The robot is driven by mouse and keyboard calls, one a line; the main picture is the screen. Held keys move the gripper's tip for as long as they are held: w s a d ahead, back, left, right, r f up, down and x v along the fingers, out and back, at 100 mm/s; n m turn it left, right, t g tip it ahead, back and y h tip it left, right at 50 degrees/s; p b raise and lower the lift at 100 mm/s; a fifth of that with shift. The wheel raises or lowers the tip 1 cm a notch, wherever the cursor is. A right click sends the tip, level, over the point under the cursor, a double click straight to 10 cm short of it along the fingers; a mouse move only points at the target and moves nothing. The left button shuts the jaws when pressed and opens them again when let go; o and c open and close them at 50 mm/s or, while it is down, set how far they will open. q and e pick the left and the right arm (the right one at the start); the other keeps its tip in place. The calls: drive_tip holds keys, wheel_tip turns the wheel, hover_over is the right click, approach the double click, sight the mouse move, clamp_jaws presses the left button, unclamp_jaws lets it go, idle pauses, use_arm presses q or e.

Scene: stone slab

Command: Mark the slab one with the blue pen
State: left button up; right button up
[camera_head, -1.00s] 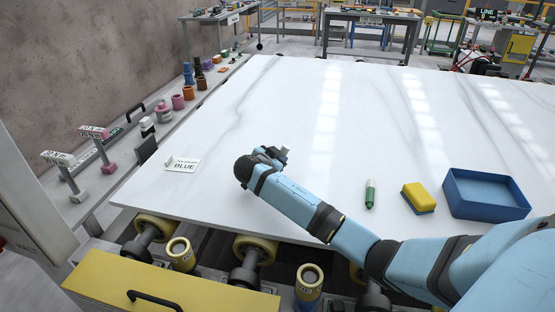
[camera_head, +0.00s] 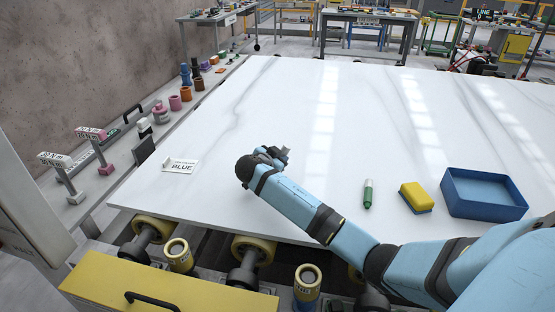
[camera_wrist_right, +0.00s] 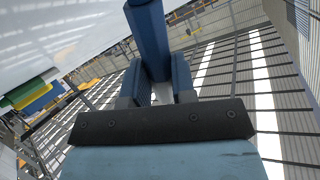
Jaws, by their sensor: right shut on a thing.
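The white marble-look slab (camera_head: 330,110) lies flat and fills the middle of the head view. My right gripper (camera_head: 277,153) is above its left part, to the right of the "BLUE" card, mostly hidden by my own wrist. In the right wrist view, my right gripper (camera_wrist_right: 158,85) is shut on the blue pen (camera_wrist_right: 150,38), which sticks out past the fingers. The pen is hard to make out in the head view, and I cannot tell whether its tip touches the slab. I see no clear mark on the slab. My left gripper is not in view.
A white card reading "BLUE" (camera_head: 180,166) stands near the slab's left edge. A green-and-white pen (camera_head: 368,194), a yellow-and-blue sponge (camera_head: 416,197) and a blue tray (camera_head: 484,210) are on the right part. The slab's far part is clear.

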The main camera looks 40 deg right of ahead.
drive_tip(key=shift+d, duration=0.1)
idle(0.3)
drive_tip(key=shift+r+p, duration=2.1)
drive_tip(key=shift+r, duration=1.45)
drive_tip(key=shift+f, duration=0.1)
drive_tip(key=s+a+r+n+t+y, duration=0.1)
drive_tip(key=s+a+n+t+y, duration=0.3)
drive_tip(key=a, duration=0.4)
drive_tip(key=s+a+r+n+t+y, duration=0.1)
drive_tip(key=s+a+n+t+y, duration=0.1)
drive_tip(key=a+n+y, duration=0.45)
drive_tip(key=s+a+r+n+t+y, duration=0.2)
drive_tip(key=s+a+n+t, duration=0.15)
drive_tip(key=a, duration=0.55)
drive_tip(key=s+r+p, duration=1)
drive_tip(key=r+p, duration=0.2)
drive_tip(key=p, duration=0.5)
drive_tip(key=shift+d+m+g, duration=0.15)
drive_tip(key=shift+m+g, duration=0.15)
drive_tip(key=shift+g, duration=0.15)
